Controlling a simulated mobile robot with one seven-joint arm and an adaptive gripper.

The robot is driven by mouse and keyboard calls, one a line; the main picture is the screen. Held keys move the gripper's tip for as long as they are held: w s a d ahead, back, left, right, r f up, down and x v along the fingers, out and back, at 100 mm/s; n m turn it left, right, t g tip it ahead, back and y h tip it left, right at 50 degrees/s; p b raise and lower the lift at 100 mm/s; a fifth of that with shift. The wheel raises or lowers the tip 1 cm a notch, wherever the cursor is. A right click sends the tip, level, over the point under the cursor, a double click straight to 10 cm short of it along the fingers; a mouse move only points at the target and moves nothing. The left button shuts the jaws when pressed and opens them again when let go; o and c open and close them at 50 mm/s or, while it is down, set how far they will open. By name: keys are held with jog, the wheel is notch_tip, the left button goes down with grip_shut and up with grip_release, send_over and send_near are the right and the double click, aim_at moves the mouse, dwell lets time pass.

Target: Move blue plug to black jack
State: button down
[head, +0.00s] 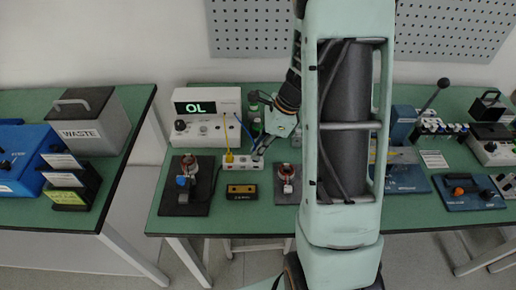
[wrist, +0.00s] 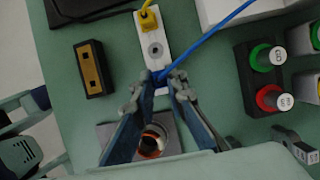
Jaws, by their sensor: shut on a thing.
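My gripper (wrist: 162,80) is shut on the blue plug (wrist: 161,75), whose blue cable (wrist: 212,39) runs up to the right in the wrist view. The plug is at the lower end of the white jack strip (wrist: 151,30); whether it sits in a socket is hidden by the fingers. A dark round jack (wrist: 155,50) shows empty in the strip's middle. A yellow plug (wrist: 149,18) stands in its upper end. In the head view my gripper (head: 258,155) is at the right end of the strip (head: 238,162).
A black block with a brass-coloured inlay (wrist: 92,68) lies left of the strip. A coil fixture (wrist: 152,143) is beneath my gripper. Red (wrist: 272,98) and green (wrist: 268,57) knobs stand to the right. The meter (head: 207,128) reading OL is behind the strip.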

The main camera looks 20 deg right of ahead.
jog(key=shift+f+b, duration=0.3)
jog(key=shift+f, duration=0.25)
dwell(0.4)
jog(key=c, duration=1.8)
grip_release()
jog(key=shift+c, duration=0.2)
jog(key=v, duration=1.2)
jog(key=shift+w+r, duration=0.1)
